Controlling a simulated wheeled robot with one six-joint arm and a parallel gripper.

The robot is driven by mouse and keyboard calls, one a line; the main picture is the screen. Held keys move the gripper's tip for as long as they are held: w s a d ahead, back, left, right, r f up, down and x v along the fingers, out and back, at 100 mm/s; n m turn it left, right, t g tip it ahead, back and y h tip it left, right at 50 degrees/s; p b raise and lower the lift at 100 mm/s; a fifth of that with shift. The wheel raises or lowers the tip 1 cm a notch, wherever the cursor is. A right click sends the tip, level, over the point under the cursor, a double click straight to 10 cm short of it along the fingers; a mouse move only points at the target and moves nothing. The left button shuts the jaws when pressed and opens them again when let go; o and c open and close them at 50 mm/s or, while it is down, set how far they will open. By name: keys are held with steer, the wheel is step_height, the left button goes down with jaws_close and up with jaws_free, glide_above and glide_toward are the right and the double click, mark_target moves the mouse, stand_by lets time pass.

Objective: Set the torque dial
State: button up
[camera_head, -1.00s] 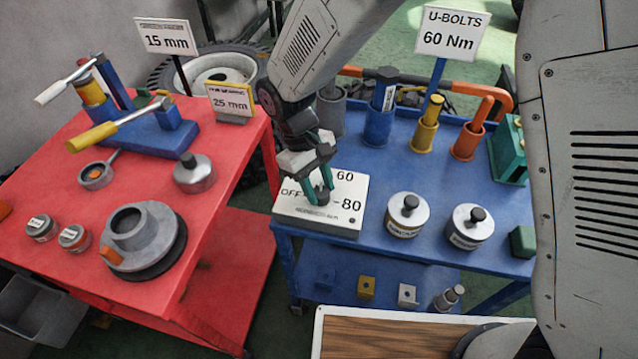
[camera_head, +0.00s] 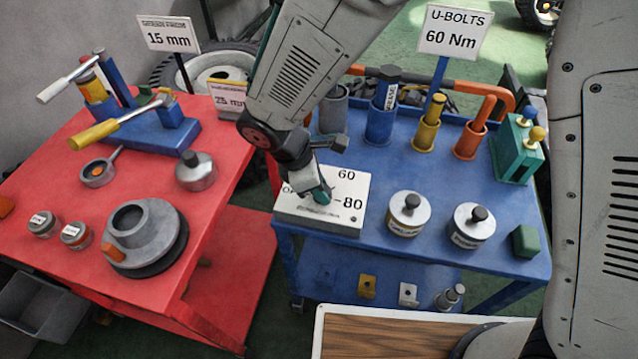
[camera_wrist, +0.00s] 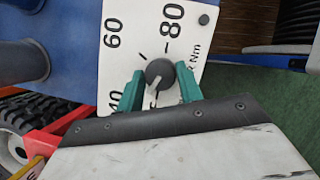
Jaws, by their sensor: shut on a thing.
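The torque dial is a white plate (camera_head: 345,205) on the near left corner of the blue cart, marked 60 and 80. In the wrist view the plate (camera_wrist: 120,20) also shows 40, partly hidden. Its round dark knob (camera_wrist: 160,72) sits between the two green fingers of my gripper (camera_wrist: 160,86), which is shut on it. In the head view my gripper (camera_head: 318,194) covers the knob. A sign (camera_head: 452,32) reads "U-BOLTS 60 Nm".
Two lidded tins (camera_head: 408,222) (camera_head: 471,230) stand right of the plate on the blue cart (camera_head: 385,180). Coloured holders with tools line its back. The red cart (camera_head: 145,185) on the left carries a grey flanged part (camera_head: 143,232) and a blue fixture (camera_head: 150,132).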

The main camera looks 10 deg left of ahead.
steer(key=shift+s+n+t+y, duration=0.1)
steer(key=shift+n+t+y, duration=0.4)
steer(key=shift+n, duration=1.7)
steer(key=shift+t, duration=0.3)
steer(key=o, duration=1)
steer(key=v, duration=0.7)
steer(key=shift+a+r, duration=0.2)
steer(key=shift+r, duration=0.15)
